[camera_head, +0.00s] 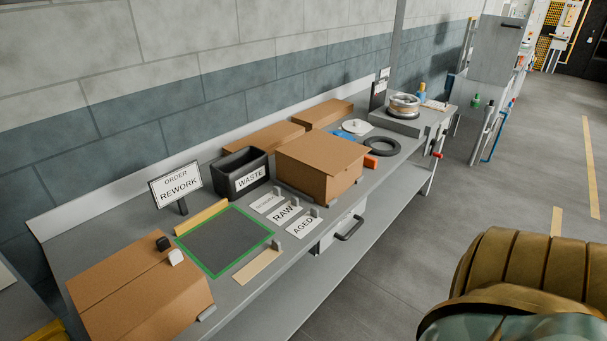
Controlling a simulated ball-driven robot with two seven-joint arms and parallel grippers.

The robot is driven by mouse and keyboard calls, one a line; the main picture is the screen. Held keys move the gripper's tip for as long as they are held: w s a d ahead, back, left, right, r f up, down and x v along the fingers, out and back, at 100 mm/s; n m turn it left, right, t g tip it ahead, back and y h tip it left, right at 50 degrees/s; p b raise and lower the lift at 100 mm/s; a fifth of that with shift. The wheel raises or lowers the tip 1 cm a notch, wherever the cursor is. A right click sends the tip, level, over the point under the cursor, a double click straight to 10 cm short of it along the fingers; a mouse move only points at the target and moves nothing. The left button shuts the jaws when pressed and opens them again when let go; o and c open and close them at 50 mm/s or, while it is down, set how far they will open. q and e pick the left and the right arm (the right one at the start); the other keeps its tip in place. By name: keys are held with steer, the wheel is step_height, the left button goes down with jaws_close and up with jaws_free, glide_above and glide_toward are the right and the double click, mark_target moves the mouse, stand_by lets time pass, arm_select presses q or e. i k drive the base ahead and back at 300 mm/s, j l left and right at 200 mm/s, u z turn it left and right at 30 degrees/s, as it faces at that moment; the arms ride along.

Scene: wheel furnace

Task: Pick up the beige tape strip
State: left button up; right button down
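A flat beige tape strip (257,266) lies on the grey workbench near its front edge. It sits just in front of the right part of a dark mat with a green border (208,262), with no object on top of it. A second, more yellow strip or bar (201,217) lies along the back edge of the mat. I cannot tell its material. Neither of my grippers shows in this view.
A cardboard box (138,290) stands left of the mat, with a black and a white small block by it. A black WASTE bin (240,172), label cards (284,214) and another carton (318,165) stand to the right. Open floor (400,260) lies before the bench.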

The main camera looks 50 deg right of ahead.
mark_target(257, 264)
steer(key=z, duration=1.2)
